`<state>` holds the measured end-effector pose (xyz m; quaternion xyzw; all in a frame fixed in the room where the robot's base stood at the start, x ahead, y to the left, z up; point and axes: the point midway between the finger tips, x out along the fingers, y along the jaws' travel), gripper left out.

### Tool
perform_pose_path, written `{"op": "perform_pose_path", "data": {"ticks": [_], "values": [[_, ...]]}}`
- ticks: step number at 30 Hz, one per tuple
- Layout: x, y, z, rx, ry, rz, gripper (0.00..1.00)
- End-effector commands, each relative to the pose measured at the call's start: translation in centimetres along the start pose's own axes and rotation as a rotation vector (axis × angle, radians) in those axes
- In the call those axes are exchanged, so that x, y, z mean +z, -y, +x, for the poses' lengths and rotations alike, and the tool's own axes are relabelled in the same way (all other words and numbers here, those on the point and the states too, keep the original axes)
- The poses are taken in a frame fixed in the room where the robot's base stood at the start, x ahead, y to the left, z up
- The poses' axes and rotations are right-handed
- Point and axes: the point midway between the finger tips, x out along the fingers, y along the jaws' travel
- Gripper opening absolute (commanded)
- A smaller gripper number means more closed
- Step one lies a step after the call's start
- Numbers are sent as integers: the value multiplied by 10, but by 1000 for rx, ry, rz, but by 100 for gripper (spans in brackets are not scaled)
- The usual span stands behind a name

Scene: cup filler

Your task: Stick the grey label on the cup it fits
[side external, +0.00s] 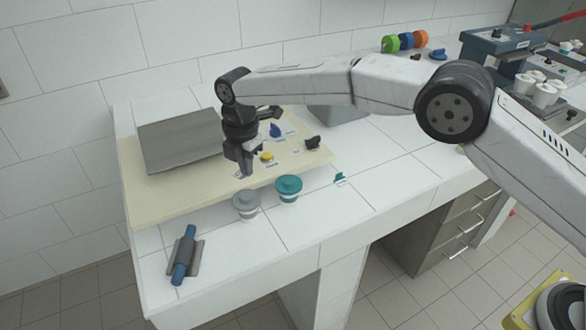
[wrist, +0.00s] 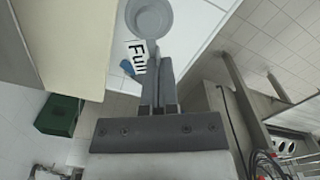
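My gripper (side external: 240,170) points down over the front part of the cream board, just behind and left of the grey-lidded cup (side external: 247,204). Its fingers (wrist: 158,62) are close together, with a white label reading "Full" (wrist: 136,58) at their tips; I take this as the grey label, its grey part mostly hidden by the fingers. The label is held apart from the cups. The grey cup lid (wrist: 150,18) lies beyond the fingertips in the wrist view. A teal-lidded cup (side external: 288,188) stands right of the grey one.
The cream board (side external: 160,205) carries labels with blue (side external: 275,131), yellow (side external: 266,156) and black (side external: 312,143) parts and a dark grey plate (side external: 180,140). A teal label (side external: 340,177) lies on the white tiles. A blue roller (side external: 184,258) lies front left.

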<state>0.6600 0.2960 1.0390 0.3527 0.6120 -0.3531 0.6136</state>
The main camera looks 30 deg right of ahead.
Motion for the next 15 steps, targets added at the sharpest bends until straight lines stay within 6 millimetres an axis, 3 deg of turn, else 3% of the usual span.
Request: {"op": "perform_pose_path", "data": {"ticks": [15], "values": [[0, 0, 24, -1, -1, 1, 0]]}}
